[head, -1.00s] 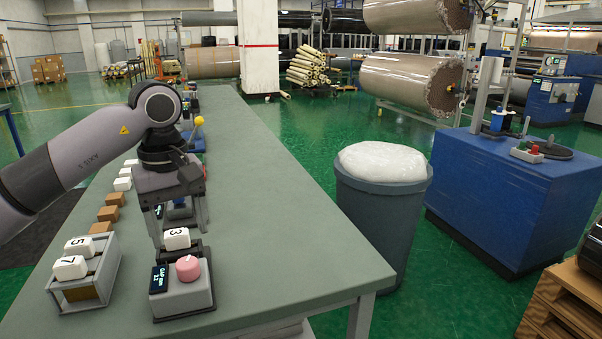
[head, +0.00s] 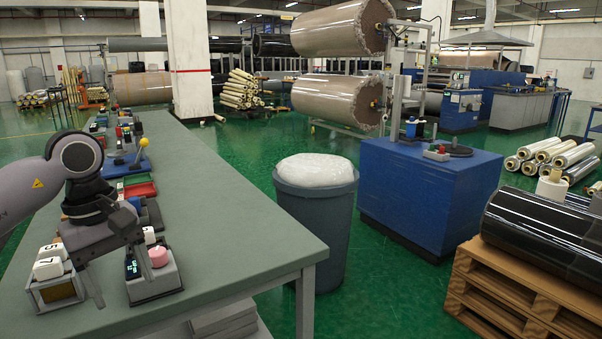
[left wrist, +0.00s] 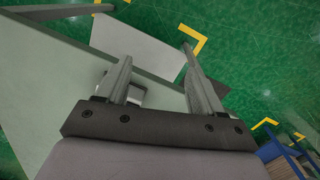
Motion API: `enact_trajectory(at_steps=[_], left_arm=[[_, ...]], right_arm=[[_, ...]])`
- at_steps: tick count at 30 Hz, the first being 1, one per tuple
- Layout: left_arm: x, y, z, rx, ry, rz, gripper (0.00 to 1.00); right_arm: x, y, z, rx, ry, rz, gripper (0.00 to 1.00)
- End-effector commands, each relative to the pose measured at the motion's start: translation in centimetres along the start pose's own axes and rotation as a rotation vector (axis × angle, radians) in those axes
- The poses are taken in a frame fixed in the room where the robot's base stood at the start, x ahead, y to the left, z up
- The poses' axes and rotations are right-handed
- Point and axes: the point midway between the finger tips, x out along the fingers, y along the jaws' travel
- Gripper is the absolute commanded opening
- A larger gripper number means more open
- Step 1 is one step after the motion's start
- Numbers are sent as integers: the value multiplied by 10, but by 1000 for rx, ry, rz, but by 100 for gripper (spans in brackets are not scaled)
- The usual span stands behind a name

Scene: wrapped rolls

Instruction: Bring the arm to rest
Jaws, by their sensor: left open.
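My left gripper (head: 117,274) is open and empty in the head view, over the near left part of the grey table (head: 225,218). It hangs between a small tray (head: 57,293) with white blocks numbered 5 and 7 and a grey device with a pink knob (head: 158,257) and a small display. In the left wrist view the two fingers of the gripper (left wrist: 156,56) are spread apart with nothing held between them; a pale object behind the left finger is partly hidden. My right gripper is not in view.
The table's right side is clear. A grey bin (head: 315,215) with a white filling stands beside it. A blue cabinet (head: 425,195) and a wooden pallet (head: 500,298) with a black roll (head: 545,235) are further right. Coloured items line the table's far left.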

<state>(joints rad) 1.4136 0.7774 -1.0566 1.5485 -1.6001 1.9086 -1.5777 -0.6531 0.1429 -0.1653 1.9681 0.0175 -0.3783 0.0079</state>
Motion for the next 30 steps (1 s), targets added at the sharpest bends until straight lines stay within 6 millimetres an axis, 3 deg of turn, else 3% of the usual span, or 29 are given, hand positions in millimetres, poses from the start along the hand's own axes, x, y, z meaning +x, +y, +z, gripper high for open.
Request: enact_trajectory(at_steps=[3,9,15,18,23,26,30], left_arm=[[31,25,38,-23,-171,78,67],[65,62,117,-157,-552,207,67],[67,91,189,-425,-1033,273,67],[58,102,211,-600,-1280,270,67],[44,114,220,-928,-1671,211,67],[41,117,210,-1158,-1908,141,67],[51,114,183,-1507,-2222,6,67]], right_arm=[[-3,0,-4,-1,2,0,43],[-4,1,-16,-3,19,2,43],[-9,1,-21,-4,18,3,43],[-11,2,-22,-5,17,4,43],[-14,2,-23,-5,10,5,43],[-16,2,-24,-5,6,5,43],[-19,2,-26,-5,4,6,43]])
